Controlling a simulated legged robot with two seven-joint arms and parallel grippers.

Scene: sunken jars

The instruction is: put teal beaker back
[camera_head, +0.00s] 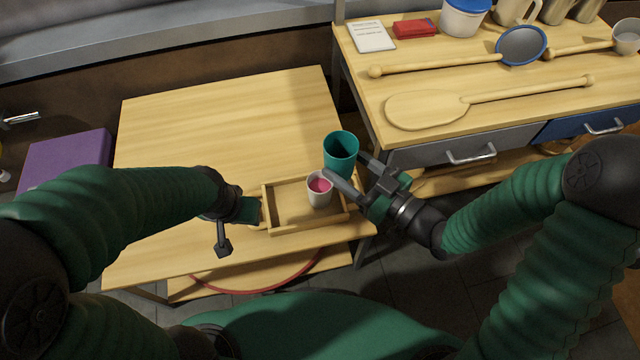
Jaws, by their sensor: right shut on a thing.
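The teal beaker (341,148) is upright at the back right corner of a small wooden tray (290,227). My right gripper (346,168) is shut on the beaker, its fingers reaching in from the right. I cannot tell whether the beaker's base touches anything; its lower part is partly hidden by a finger. A white cup with pink contents (319,191) stands in the tray, just in front of the beaker. My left gripper (238,230) is at the tray's left end, its fingers apart, with nothing seen between them.
The tray sits near the front edge of a wooden table (220,125), whose back and left are clear. A higher bench at right holds a wooden paddle (425,110), a blue-rimmed sieve (521,45), a red box (415,28) and a blue-lidded tub (463,18). A purple block (66,158) lies left.

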